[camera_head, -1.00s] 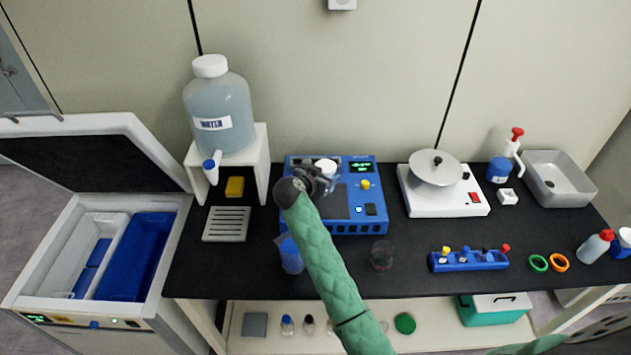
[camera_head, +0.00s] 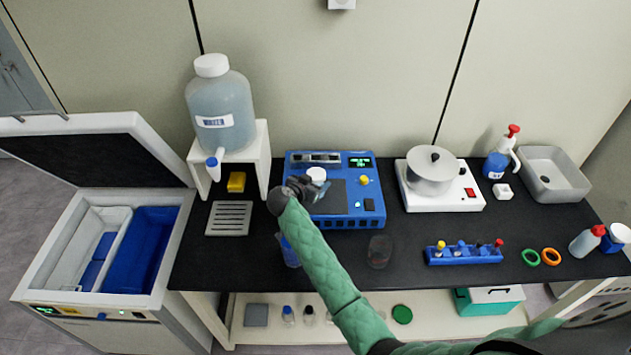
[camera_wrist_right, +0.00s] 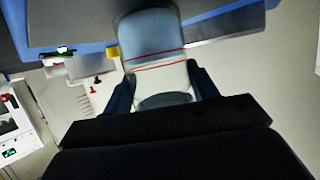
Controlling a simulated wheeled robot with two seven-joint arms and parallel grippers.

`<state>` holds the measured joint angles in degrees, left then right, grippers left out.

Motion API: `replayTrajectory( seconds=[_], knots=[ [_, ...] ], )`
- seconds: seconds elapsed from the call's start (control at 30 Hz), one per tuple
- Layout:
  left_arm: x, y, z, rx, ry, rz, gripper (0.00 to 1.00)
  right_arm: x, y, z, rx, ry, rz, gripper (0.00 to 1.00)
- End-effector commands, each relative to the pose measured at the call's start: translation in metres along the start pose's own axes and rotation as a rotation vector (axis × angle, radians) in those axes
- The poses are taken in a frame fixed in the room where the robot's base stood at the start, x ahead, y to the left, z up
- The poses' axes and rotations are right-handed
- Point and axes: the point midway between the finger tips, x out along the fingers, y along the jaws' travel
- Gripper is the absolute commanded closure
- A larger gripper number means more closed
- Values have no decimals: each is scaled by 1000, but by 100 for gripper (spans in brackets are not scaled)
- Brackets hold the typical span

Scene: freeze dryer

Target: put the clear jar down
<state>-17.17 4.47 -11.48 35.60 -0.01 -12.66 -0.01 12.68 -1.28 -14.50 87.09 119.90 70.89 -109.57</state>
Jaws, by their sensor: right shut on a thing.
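My right gripper (camera_head: 307,185) is shut on the clear jar (camera_head: 317,174), over the front left part of the blue device (camera_head: 347,207). In the head view only the jar's pale top shows; the gripper and wrist hide the rest. In the right wrist view, the jar (camera_wrist_right: 155,45) sits between the two fingers (camera_wrist_right: 163,88). It is see-through with thin red lines around it. I cannot tell whether its base touches the device. My left gripper is not in view.
A blue-tinted clear container (camera_head: 289,252) and a clear glass (camera_head: 379,252) stand on the black counter (camera_head: 330,268) in front. A slotted grey plate (camera_head: 229,218) lies left. The white hot plate (camera_head: 468,204) with its pot is right. Clear counter lies between the glass and the blue rack (camera_head: 463,256).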

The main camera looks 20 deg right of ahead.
Motion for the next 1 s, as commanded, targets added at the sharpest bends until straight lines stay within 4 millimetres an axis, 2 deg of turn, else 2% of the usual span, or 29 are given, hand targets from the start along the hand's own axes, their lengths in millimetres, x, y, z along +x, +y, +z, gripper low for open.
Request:
replayTrajectory(
  seconds=[0.03, 0.07, 0.17, 0.57, 1.0],
  knots=[
    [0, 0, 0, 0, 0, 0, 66, 0, 0, 1, 0, 0, 0, 75],
    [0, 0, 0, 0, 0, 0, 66, 1, 0, 2, 0, 0, 0, 39],
    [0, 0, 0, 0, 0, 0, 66, 0, 0, 1, 0, 0, 0, 20],
    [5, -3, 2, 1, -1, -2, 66, -5, 0, 2, 0, 0, -1, 20],
    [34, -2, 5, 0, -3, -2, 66, -65, 0, 2, 0, 0, -1, 20]
  ],
)
